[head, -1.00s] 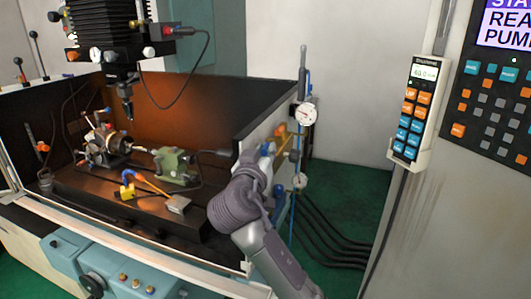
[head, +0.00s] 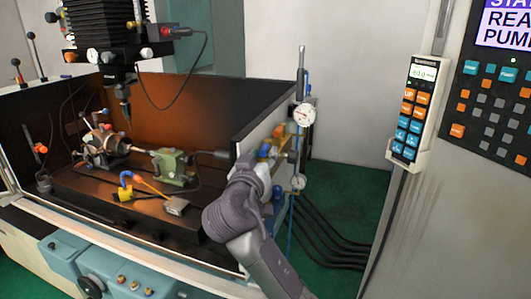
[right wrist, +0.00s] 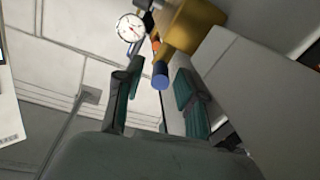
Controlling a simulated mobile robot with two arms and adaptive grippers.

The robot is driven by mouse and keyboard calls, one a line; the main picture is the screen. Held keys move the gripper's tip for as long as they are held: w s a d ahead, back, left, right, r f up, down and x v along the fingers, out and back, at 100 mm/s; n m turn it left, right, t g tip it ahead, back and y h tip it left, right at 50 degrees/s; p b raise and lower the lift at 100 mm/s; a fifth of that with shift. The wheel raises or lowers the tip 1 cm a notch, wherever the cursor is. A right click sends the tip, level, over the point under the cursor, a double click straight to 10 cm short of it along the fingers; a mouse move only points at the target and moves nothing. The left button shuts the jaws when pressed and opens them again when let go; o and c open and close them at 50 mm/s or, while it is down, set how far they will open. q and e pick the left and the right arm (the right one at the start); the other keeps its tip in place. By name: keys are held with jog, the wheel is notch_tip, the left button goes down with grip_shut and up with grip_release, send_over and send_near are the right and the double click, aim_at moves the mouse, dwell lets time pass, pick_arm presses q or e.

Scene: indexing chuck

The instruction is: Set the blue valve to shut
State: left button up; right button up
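A blue round-ended handle (right wrist: 160,76), apparently the blue valve's, shows in the right wrist view beside a yellow-brass body (right wrist: 192,26). My right gripper (right wrist: 160,68) is open, with one finger on each side of the blue handle. I cannot tell whether either finger touches it. In the head view my right gripper (head: 264,164) is at the plumbing on the enclosure's right outer wall, and the arm partly hides the valve there. The valve's setting cannot be read. My left gripper is not in view.
A white dial gauge (head: 304,115) and a lower gauge (head: 299,181) stand just right of my right gripper. Black hoses (head: 335,240) run along the green floor. A control pendant (head: 412,112) hangs on the grey cabinet at the right. The floor between is otherwise open.

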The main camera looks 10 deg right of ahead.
jog(key=v, duration=0.5)
jog(key=shift+s+a+r, duration=0.15)
jog(key=shift+s+a, duration=0.05)
jog(key=shift+a, duration=0.1)
jog(key=shift+s, duration=0.45)
